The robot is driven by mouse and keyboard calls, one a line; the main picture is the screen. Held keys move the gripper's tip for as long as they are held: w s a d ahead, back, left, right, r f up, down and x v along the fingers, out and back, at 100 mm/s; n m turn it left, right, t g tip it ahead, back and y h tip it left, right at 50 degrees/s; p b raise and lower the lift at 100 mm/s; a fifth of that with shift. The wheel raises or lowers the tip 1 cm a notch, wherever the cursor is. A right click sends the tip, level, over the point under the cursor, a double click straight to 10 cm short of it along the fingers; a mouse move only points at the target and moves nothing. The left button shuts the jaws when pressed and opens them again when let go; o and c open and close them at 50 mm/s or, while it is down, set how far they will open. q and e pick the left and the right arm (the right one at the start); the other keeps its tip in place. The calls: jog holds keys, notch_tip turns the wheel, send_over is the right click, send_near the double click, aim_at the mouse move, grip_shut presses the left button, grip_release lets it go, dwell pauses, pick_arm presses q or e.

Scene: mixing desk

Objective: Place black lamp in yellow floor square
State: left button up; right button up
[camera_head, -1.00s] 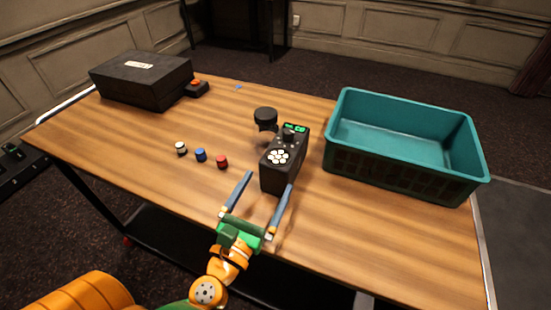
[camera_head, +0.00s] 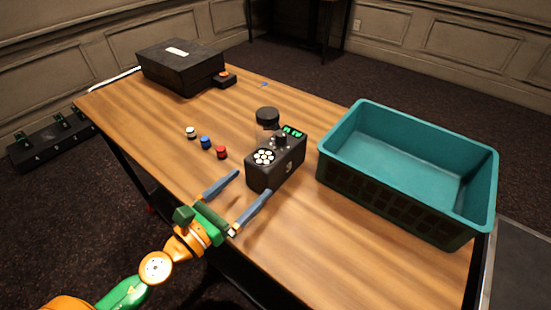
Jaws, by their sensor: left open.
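My left gripper (camera_head: 253,183) is open and empty over the near side of the table. Its two blue-grey fingers point at a black boxy device (camera_head: 270,175), with the fingertips just short of its near side; I cannot tell whether they touch. The device has a green display, a knob and a cluster of white round spots, and a black round cap on a clear part (camera_head: 267,116) stands right behind it. I cannot tell whether any of these is the black lamp; nothing else in view is clearly a lamp. No yellow floor square shows. My right gripper is not in view.
A teal crate (camera_head: 338,182) stands on the wooden table (camera_head: 225,112) to the right. White, blue (camera_head: 206,142) and red small pieces lie left of the device. A black case (camera_head: 181,72) stands at the far left. A low black rack (camera_head: 55,142) is on the dark carpet at left.

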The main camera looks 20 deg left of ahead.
aim_at(253, 177)
pick_arm(q)
jog(key=p+x, duration=0.2)
jog(key=x, duration=0.3)
jog(key=shift+w+a+r, duration=0.15)
jog(key=x, duration=0.4)
jog(key=p+x, duration=0.1)
jog(key=x, duration=0.1)
jog(key=shift+d+f, duration=0.25)
jog(key=shift+d, duration=0.05)
jog(key=c, duration=0.4)
grip_shut()
